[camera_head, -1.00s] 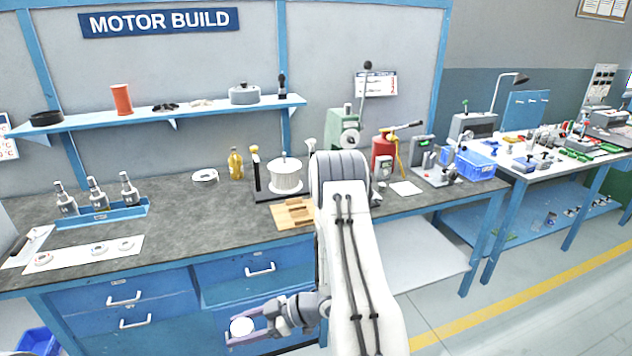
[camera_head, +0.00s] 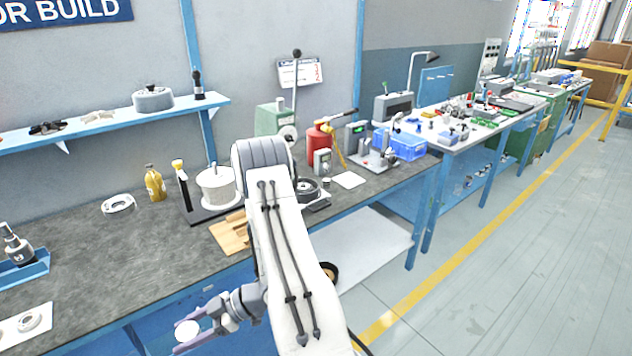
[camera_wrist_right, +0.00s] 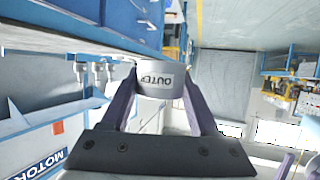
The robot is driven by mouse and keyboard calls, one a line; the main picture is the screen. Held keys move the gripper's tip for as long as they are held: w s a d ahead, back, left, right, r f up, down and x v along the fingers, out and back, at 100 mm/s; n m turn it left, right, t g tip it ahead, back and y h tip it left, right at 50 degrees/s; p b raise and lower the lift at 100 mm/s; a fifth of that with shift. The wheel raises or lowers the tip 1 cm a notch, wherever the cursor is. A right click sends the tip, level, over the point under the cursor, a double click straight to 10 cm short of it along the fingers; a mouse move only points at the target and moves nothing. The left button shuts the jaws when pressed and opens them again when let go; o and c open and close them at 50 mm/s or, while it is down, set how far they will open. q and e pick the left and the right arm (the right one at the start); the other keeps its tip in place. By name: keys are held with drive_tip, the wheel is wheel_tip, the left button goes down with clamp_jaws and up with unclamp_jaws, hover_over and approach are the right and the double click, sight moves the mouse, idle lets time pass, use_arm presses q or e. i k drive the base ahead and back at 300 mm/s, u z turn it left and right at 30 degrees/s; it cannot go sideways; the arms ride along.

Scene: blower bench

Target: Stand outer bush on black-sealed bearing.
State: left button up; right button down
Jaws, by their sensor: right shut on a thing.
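My right gripper (camera_head: 192,338) is shut on the outer bush (camera_head: 187,330), a short white cylinder. It holds the bush in the air in front of the bench's blue drawers. In the right wrist view the bush (camera_wrist_right: 160,84) sits between the two purple fingers and reads "OUTER". A pale ring (camera_head: 29,321) lies on a white mat (camera_head: 14,337) at the lower left; I cannot tell whether it is the black-sealed bearing. No bearing with a clear black seal can be made out. My left gripper is not in view.
The bench top left of the wooden block is clear.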

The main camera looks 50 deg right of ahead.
sight(303, 184)
drive_tip(key=z, duration=0.55)
drive_tip(key=i, duration=0.6)
drive_tip(key=z, duration=0.6)
